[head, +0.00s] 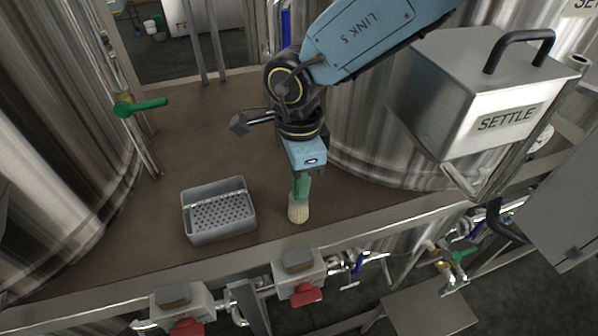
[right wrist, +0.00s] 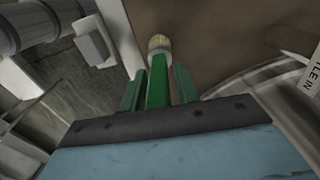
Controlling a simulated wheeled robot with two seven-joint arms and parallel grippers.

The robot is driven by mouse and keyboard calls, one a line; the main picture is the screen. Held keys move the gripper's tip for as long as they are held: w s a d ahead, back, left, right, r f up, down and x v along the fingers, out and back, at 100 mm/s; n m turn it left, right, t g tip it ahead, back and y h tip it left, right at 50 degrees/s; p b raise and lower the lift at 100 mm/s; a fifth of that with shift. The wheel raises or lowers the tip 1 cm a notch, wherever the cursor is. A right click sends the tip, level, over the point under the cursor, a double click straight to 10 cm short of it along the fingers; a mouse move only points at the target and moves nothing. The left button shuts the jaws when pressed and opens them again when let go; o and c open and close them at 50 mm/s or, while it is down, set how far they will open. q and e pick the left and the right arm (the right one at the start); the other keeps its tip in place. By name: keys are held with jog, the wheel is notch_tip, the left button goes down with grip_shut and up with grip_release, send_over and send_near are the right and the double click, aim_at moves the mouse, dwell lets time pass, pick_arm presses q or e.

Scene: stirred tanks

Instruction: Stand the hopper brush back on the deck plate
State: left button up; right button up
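The hopper brush (head: 299,211) has a green handle and a round head of pale bristles. It points bristles down over the front part of the brown deck plate (head: 150,215), right of a grey tray. My right gripper (head: 301,184) comes down from above with its green fingers on either side of the handle, apparently shut on it. In the right wrist view the handle of the brush (right wrist: 158,90) lies between the two fingers, bristles beyond. I cannot tell whether the bristles touch the plate. My left gripper is not in view.
A grey tray (head: 219,212) with a perforated insert stands left of the brush. Steel tanks flank the deck, and a steel hopper (head: 475,105) marked SETTLE is at the right. Red-handled valves (head: 305,295) line the front edge. Bare deck lies behind the tray.

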jog(key=shift+o, duration=0.7)
jog(key=shift+r, duration=0.1)
jog(key=shift+w+r, duration=0.1)
jog(key=shift+r, duration=0.15)
jog(key=r, duration=0.8)
jog(key=r+b, duration=0.1)
jog(key=r, duration=0.3)
jog(key=shift+d+r, duration=0.25)
jog(key=shift+r, duration=0.15)
